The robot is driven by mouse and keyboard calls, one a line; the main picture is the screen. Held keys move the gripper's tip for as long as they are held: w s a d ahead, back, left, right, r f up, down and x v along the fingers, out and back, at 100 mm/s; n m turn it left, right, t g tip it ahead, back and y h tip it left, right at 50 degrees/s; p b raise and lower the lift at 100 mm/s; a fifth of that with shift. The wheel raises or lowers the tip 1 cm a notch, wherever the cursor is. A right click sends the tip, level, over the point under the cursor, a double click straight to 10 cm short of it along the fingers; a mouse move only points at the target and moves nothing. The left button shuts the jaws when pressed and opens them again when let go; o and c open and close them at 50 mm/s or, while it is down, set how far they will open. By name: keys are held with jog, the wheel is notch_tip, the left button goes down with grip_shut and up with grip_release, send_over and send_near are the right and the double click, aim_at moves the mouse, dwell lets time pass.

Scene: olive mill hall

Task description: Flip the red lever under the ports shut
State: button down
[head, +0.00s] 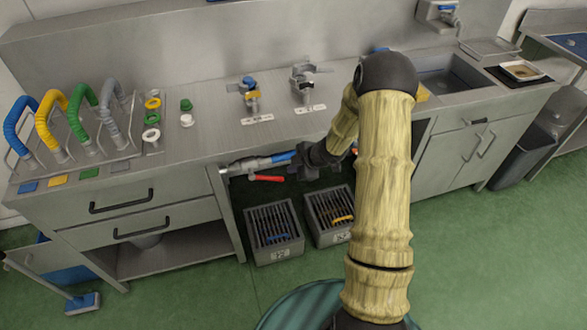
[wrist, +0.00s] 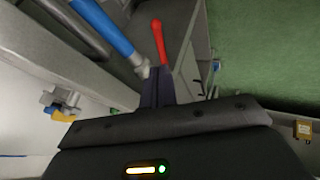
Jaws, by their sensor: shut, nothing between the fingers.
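The red lever (head: 266,178) sits under the counter's front edge, below a metal pipe with a blue section (head: 282,157). In the head view it points left, roughly along the pipe. In the wrist view the red lever (wrist: 158,42) stretches away just beyond my fingertips. My gripper (head: 296,170) is under the counter edge at the lever's right end, partly hidden by my arm. Its dark fingers (wrist: 157,88) are together and empty, close to the lever's base; I cannot tell whether they touch it. Two metal port fittings (head: 250,95) (head: 303,84) stand on the counter above.
Two slotted grey crates (head: 273,250) (head: 320,238) stand on the floor below. The counter edge and a cabinet (head: 460,150) hem in the space. Coloured hoses (head: 52,120) stand in a rack at left. A sink (head: 455,85) is at right. Green floor in front is open.

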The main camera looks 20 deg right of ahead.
aim_at(274, 179)
jog(key=x, duration=1.1)
jog(key=shift+f, duration=0.15)
